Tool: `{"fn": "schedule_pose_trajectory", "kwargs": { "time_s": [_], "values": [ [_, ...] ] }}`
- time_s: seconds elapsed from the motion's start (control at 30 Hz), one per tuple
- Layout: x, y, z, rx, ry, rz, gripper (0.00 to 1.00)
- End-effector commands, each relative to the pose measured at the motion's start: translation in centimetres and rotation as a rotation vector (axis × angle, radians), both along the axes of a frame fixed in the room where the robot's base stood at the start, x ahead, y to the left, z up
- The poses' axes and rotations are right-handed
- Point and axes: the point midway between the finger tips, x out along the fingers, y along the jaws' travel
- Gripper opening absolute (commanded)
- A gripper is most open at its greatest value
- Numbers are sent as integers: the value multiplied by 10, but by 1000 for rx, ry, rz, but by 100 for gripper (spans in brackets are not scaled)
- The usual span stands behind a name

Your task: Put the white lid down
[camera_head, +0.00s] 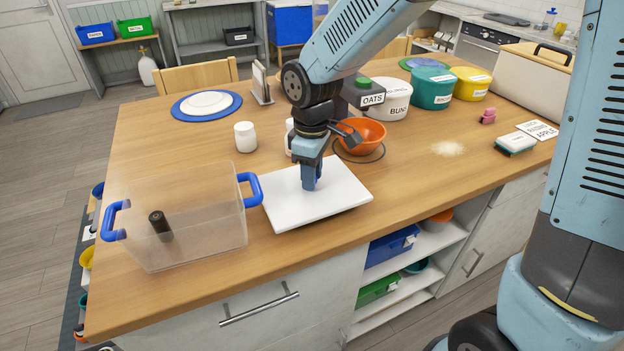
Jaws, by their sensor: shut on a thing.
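The white lid (340,196) is a flat rectangular panel over the front middle of the wooden table, right of the clear box. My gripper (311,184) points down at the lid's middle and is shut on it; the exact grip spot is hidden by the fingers. The lid looks roughly level. I cannot tell whether it touches the table or hangs just above it. The clear box (205,222) with blue handles stands open at the left, a dark cylinder (160,224) inside. Its right handle is close to the lid's left edge.
White jar (245,137) stands behind the lid; another is partly hidden by my arm. An orange bowl (366,134) sits right behind the lid. Labelled tubs (431,90) stand at the back right. The wooden table (430,180) is fairly clear right of the lid.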

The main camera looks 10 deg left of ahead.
Motion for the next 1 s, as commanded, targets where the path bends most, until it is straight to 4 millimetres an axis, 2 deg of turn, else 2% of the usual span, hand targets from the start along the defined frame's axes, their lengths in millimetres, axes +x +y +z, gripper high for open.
{"fn": "schedule_pose_trajectory", "kwargs": {
  "time_s": [0.07,0.3,0.67,0.7,0.93,1.0],
  "values": [
    [4,3,0,0,0,-4,0],
    [6,-1,-34,-2,1,-12,0],
    [7,-2,-37,0,0,-14,0],
    [7,-2,-37,0,0,-15,35],
    [7,-2,-37,0,0,-15,57],
    [7,-2,-37,0,0,-15,58]
  ]
}}
